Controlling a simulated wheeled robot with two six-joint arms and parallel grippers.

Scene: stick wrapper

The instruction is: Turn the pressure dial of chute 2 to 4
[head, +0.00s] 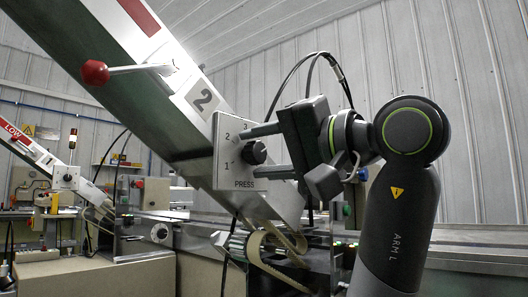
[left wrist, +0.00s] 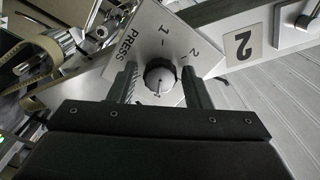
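The pressure dial is a dark round knob (head: 254,152) on a grey plate (head: 226,182) marked PRESS, on chute 2 (head: 150,100), whose label reads 2. The numbers 1, 2 and part of a 3 show left of and above the knob; the 4 is not visible. My left gripper (head: 244,153) is open, with one finger above and one below the knob. In the left wrist view, the knob (left wrist: 160,78) sits between the fingers of the gripper (left wrist: 160,82), with a small gap on each side. The knob's setting is hard to read. My right gripper is not in view.
A lever with a red ball (head: 95,72) sticks out of chute 2 above the plate. A belt on rollers (head: 268,250) lies below the plate. Another chute (head: 32,150) marked LOW, with its own dial (head: 66,178), stands at the far left.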

